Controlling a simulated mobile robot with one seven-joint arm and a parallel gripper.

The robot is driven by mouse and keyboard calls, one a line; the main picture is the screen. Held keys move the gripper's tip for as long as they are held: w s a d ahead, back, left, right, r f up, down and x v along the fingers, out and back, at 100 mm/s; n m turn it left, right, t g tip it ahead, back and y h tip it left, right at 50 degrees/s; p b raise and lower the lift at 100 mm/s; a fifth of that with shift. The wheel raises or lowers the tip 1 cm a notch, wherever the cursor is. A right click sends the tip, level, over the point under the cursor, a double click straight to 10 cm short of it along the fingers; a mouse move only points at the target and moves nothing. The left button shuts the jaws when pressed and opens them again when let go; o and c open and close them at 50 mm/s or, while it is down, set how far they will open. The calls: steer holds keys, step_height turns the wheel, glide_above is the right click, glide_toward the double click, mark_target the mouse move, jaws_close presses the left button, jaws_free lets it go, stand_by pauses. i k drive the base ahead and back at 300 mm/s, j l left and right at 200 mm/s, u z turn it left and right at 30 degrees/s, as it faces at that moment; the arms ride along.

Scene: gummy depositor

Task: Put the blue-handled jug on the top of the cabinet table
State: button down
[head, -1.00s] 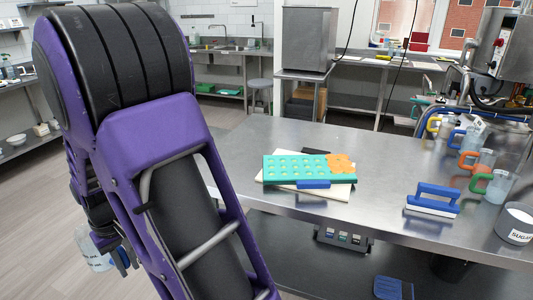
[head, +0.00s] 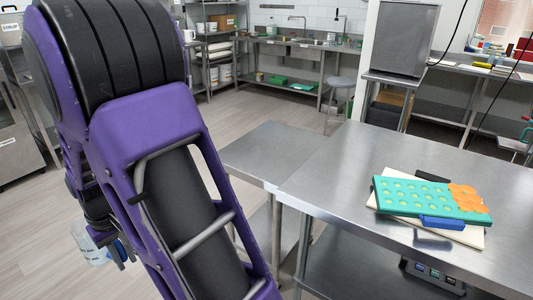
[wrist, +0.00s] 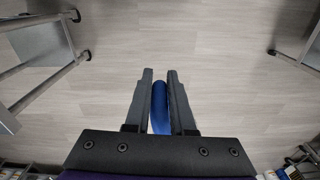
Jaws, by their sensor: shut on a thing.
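My gripper (head: 118,250) hangs at the lower left of the head view, partly hidden behind my purple arm. It is shut on the blue handle of the jug (head: 90,250), whose clear body with dark lettering shows to the left of the fingers, above the floor. In the wrist view the blue handle (wrist: 160,106) sits between the two fingers of my gripper (wrist: 160,80); the jug's body is not visible there. A steel cabinet (head: 18,140) stands at the far left edge, partly cut off, with a white labelled container (head: 11,28) on top.
A steel table (head: 330,170) fills the right, carrying a teal mold (head: 430,196) with orange pieces. A lower steel side table (head: 255,150) adjoins it. A stool (head: 340,90) and sink counter (head: 300,45) stand behind. Grey floor (head: 190,105) is open between.

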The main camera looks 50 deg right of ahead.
mark_target(339, 165)
steer(key=i+z, duration=0.25)
steer(key=z, duration=0.25)
steer(key=i+z, duration=0.2)
steer(key=z, duration=0.3)
steer(key=i+z, duration=0.1)
steer(key=z, duration=0.4)
steer(key=i+z, duration=0.1)
steer(key=z, duration=0.4)
steer(key=i+z, duration=0.1)
steer(key=z, duration=0.4)
steer(key=i+j+z, duration=0.1)
steer(key=z, duration=0.4)
steer(key=i+j+z, duration=0.2)
steer(key=k+l, duration=0.05)
steer(key=l, duration=0.05)
